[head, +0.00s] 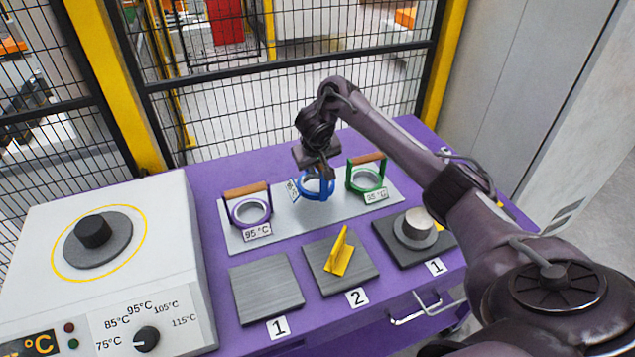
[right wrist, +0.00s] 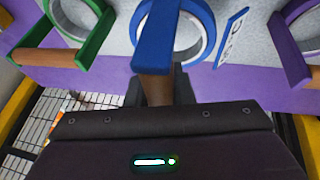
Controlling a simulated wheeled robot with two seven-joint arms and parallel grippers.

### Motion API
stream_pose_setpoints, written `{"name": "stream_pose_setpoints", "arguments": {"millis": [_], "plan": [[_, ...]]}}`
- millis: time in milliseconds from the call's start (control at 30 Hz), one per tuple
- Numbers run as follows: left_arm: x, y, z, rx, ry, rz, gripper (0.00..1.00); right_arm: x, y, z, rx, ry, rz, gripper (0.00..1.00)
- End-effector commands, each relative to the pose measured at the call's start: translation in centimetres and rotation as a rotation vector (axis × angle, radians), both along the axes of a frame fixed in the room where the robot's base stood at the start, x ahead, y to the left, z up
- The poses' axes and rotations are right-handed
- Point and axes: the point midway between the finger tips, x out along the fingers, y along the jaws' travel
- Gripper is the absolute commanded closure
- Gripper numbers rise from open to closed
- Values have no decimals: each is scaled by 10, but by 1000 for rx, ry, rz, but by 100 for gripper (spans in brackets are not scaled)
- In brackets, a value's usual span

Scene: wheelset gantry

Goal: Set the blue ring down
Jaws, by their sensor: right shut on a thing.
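The blue ring (head: 317,187) is at the middle of the grey plate (head: 285,220), between the purple ring and the green ring. My right gripper (head: 318,168) is above it, shut on its handle. In the right wrist view the blue ring (right wrist: 205,35) has its blue bracket toward me, and its brown handle (right wrist: 158,92) lies between the fingers. I cannot tell whether the ring touches the plate or hangs just above it. My left gripper is not in view.
The purple ring (head: 250,208) with a 95 °C tag stands left, and the green ring (head: 367,177) with a 35 °C tag stands right. In front are dark pads, a yellow wedge (head: 339,252) and a metal cylinder (head: 415,226). A heater (head: 105,250) stands left; a mesh fence is behind.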

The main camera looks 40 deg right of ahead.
Motion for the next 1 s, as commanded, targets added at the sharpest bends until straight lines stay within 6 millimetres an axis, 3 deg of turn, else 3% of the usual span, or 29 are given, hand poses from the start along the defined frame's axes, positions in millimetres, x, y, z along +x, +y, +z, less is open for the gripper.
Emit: {"name": "stream_pose_setpoints", "arguments": {"millis": [67, 233, 667, 700, 800, 867, 1000], "plan": [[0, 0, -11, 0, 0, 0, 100, -1, 0, -17, 0, 2, -1, 100], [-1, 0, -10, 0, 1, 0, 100, 0, 0, -35, 1, 0, -2, 100], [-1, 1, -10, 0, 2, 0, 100, 0, 0, -41, 0, -1, -1, 100], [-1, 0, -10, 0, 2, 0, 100, 0, 0, -42, 0, 1, 0, 76], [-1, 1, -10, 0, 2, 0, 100, 0, 0, -42, 0, 1, 0, 63], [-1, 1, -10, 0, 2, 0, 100, 0, 0, -42, 0, 2, 1, 57], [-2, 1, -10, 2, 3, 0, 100, 0, 0, -42, 0, 2, 1, 57]]}}
